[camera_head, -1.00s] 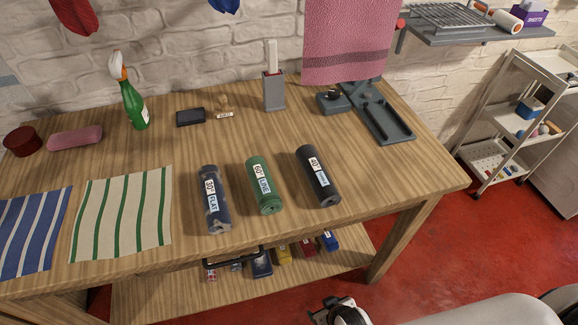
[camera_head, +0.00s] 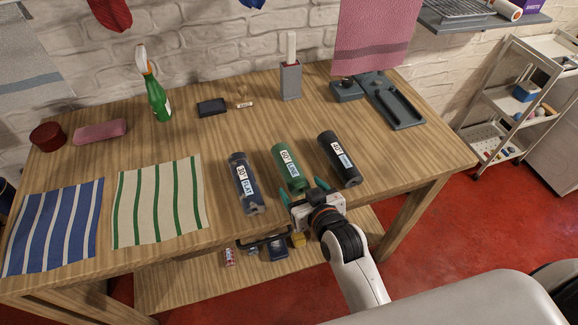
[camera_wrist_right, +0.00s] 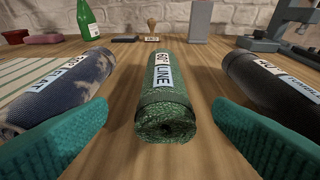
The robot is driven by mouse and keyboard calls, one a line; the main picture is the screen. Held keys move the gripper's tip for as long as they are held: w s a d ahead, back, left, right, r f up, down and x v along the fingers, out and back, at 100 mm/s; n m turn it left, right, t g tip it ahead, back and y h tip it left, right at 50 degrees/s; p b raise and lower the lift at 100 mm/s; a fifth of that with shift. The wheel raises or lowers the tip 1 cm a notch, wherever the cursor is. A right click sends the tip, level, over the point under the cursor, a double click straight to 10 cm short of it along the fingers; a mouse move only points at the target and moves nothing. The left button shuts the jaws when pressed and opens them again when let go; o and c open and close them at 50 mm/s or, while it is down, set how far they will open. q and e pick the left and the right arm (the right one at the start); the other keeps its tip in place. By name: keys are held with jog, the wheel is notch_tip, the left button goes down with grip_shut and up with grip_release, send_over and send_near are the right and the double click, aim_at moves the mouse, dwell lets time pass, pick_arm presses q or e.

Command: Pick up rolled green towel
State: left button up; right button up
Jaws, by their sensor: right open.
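The rolled green towel (camera_head: 287,166) lies on the wooden table between two other rolls, with a white and blue label on it. In the right wrist view the green roll (camera_wrist_right: 165,100) lies straight ahead, its round end facing the camera. My right gripper (camera_head: 306,191) is open at the near end of the green roll. Its teal fingers show to the left and right of the roll in the right wrist view (camera_wrist_right: 162,138), with nothing held between them. My left gripper is not in view.
A blue patterned roll (camera_head: 243,183) lies close on the left and a black roll (camera_head: 339,159) close on the right. Striped cloths (camera_head: 158,203) lie at left. A green spray bottle (camera_head: 157,98) and grey holder (camera_head: 290,82) stand behind. Bare tabletop lies behind the rolls.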

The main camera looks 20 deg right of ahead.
aim_at(294, 177)
jog(key=p+x, duration=0.1)
jog(key=x, duration=0.5)
jog(key=shift+w+d+f, duration=0.15)
jog(key=shift+w, duration=0.1)
jog(key=shift+s, duration=0.1)
jog(key=c, duration=1.1)
